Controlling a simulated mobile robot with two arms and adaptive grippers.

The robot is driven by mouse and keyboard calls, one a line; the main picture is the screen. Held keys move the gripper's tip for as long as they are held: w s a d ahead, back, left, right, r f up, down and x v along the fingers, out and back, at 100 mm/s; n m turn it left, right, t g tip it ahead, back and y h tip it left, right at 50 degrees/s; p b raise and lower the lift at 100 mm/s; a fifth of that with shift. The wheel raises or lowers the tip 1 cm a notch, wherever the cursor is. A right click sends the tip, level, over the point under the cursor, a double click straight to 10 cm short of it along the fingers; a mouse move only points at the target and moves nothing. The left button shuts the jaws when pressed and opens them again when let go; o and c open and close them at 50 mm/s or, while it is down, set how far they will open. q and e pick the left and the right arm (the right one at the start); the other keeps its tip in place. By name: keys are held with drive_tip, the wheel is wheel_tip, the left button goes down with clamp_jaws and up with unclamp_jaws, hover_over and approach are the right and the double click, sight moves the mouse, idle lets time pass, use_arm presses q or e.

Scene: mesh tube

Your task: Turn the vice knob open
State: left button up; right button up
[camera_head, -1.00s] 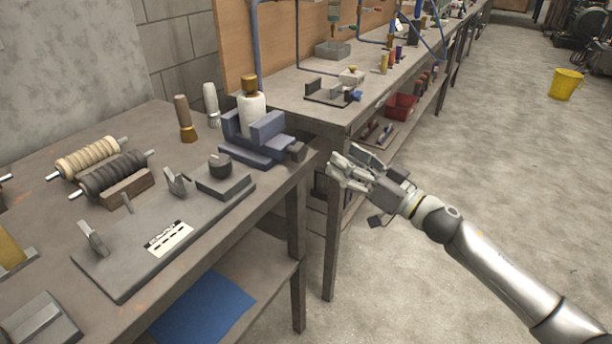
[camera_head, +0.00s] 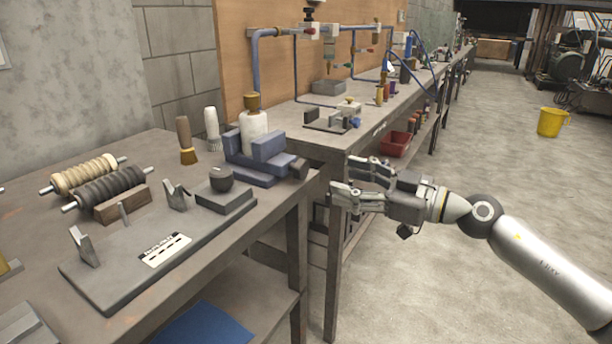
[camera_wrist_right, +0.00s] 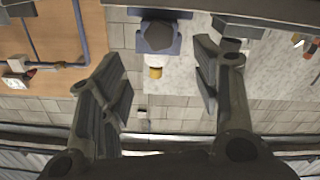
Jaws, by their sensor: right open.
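The blue vice (camera_head: 268,148) stands at the near bench's right end. Its dark knob (camera_head: 299,169) sticks out at the right, towards my right gripper (camera_head: 346,181). That gripper is open and empty, beyond the bench edge, with a gap between its fingertips and the knob. In the right wrist view the vice (camera_wrist_right: 142,40) is at the top, with the dark faceted knob (camera_wrist_right: 160,36) in front of it. The knob lies beyond and between the two spread fingers of the right gripper (camera_wrist_right: 157,68), not touching them. My left gripper is not in view.
A white bottle (camera_head: 254,128) with a brown cap stands at the vice, with brushes (camera_head: 186,140) to its left. A grey block (camera_head: 226,194) lies in front. The second bench (camera_head: 300,112) stands behind. Open floor (camera_head: 440,290) lies to the right.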

sight(304, 170)
drive_tip(key=b+x, duration=0.1)
drive_tip(key=x, duration=0.9)
drive_tip(key=shift+w+a, duration=0.1)
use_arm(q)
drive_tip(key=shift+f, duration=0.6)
use_arm(e)
drive_tip(key=c, duration=1)
drive_tip(key=shift+c, duration=0.2)
drive_tip(key=shift+r+n+p, duration=0.15)
drive_tip(key=shift+n+p, duration=0.25)
drive_tip(key=shift+p, duration=0.7)
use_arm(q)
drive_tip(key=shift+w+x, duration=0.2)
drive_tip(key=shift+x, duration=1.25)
use_arm(e)
drive_tip(key=shift+f+n, duration=0.2)
drive_tip(key=shift+n, duration=0.1)
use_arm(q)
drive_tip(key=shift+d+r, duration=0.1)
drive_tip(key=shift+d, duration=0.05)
use_arm(e)
drive_tip(key=o, duration=1)
